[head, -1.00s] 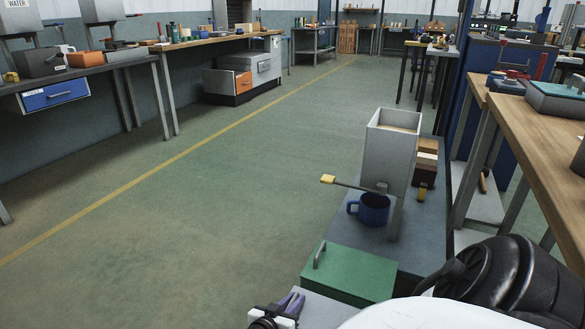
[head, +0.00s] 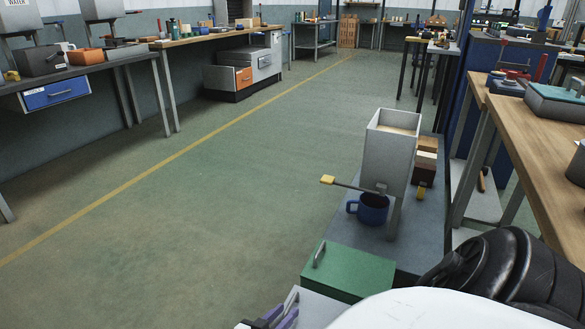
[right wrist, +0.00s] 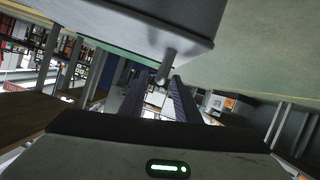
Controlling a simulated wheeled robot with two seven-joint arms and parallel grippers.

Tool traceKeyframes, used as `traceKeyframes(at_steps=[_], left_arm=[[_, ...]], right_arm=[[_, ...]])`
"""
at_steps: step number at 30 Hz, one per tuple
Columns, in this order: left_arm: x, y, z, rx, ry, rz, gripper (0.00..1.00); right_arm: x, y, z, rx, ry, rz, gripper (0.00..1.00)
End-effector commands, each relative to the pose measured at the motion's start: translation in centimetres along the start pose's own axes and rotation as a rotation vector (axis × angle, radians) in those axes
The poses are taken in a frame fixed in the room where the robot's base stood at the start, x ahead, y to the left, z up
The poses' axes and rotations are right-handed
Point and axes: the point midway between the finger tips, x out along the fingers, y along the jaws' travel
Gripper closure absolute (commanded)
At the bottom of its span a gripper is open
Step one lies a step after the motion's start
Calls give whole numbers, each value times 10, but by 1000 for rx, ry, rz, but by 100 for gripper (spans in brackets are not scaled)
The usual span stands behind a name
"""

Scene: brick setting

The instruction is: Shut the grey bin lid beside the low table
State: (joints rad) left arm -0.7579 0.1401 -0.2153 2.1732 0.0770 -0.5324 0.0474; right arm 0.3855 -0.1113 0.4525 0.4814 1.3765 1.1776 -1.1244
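A light grey surface, which looks like the grey bin's lid (head: 318,309), shows at the bottom of the head view beside a green lidded box (head: 347,275). It is cut off by the frame and my own body, so I cannot tell how far open it is. In the right wrist view a grey panel (right wrist: 140,22) with a short grey handle (right wrist: 168,62) fills the top. My right gripper (head: 272,318) is at the bottom edge of the head view. Its purple fingers (right wrist: 161,80) are apart, with the handle at their tips; contact is unclear. My left gripper is out of view.
A low grey table (head: 424,229) holds a hopper (head: 389,158) with a yellow-tipped lever and a blue mug (head: 372,210). A wooden bench (head: 545,135) stands at right. Open floor (head: 200,220) lies to the left.

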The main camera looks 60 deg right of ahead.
Motion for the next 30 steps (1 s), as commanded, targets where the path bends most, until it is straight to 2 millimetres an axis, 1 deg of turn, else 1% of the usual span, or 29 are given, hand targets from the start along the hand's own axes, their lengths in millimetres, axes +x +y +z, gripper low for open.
traceKeyframes(at_steps=[1, 3, 7, 26, 29, 30], left_arm=[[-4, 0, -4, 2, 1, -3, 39], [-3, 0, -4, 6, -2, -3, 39], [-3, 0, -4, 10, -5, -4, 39], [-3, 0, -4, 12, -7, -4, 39], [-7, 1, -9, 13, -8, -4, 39], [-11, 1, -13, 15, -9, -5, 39]], right_arm=[[-10, 1, -2, 1, -2, 0, 71], [-19, 1, -2, 1, -1, 1, 71], [-28, 1, -2, 1, 2, 2, 71], [-30, 0, -2, 2, 3, 2, 71], [-32, 2, -8, 2, 4, 2, 71], [-34, 3, -14, 2, 4, 2, 71]])
